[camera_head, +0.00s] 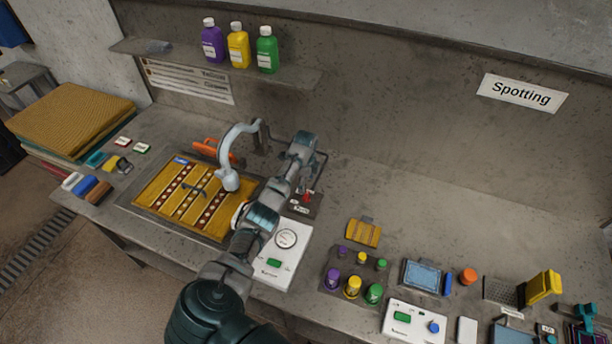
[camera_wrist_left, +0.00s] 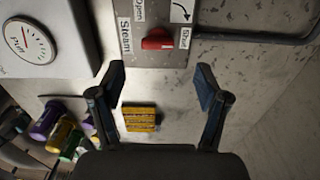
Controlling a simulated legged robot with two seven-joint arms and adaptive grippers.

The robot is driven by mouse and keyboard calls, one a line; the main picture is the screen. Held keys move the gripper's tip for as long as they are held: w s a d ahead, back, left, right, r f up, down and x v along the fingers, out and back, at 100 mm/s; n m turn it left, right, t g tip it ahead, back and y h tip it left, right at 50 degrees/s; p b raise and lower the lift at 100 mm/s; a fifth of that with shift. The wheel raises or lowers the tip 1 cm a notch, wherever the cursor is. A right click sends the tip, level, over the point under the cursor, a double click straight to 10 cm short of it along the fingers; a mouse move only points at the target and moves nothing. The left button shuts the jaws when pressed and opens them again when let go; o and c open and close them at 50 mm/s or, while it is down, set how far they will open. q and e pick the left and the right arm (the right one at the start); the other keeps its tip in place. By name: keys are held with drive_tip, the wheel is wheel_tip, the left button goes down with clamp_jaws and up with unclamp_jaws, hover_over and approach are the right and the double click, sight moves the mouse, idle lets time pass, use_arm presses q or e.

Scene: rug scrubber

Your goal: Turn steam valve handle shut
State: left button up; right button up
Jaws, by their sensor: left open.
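The steam valve's red handle (camera_head: 307,197) sits on a grey plate (camera_head: 297,209) behind the white gauge box. In the left wrist view the red handle (camera_wrist_left: 157,40) lies beside the "Shut" label (camera_wrist_left: 184,38), with "Open" and "Steam" labels on the same plate. My left gripper (camera_head: 317,172) reaches over the bench above the valve, partly hidden by its own wrist. In the left wrist view the left gripper (camera_wrist_left: 160,74) is open and empty. Its fingers are spread apart, with the handle ahead of the gap and apart from them. My right gripper is not in view.
A white gauge box (camera_head: 268,272) stands in front of the valve. A grey curved arm (camera_head: 234,138) hangs over the patterned rug (camera_head: 165,205) at left. A dark pipe (camera_wrist_left: 250,37) runs beside the plate. Small bottles (camera_head: 353,287) and a yellow brush (camera_head: 364,233) are to the right.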

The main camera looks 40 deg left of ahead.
use_arm(q)
drive_tip(key=shift+a+r, duration=0.15)
drive_tip(key=shift+r, duration=2.1)
drive_tip(key=shift+f, duration=0.1)
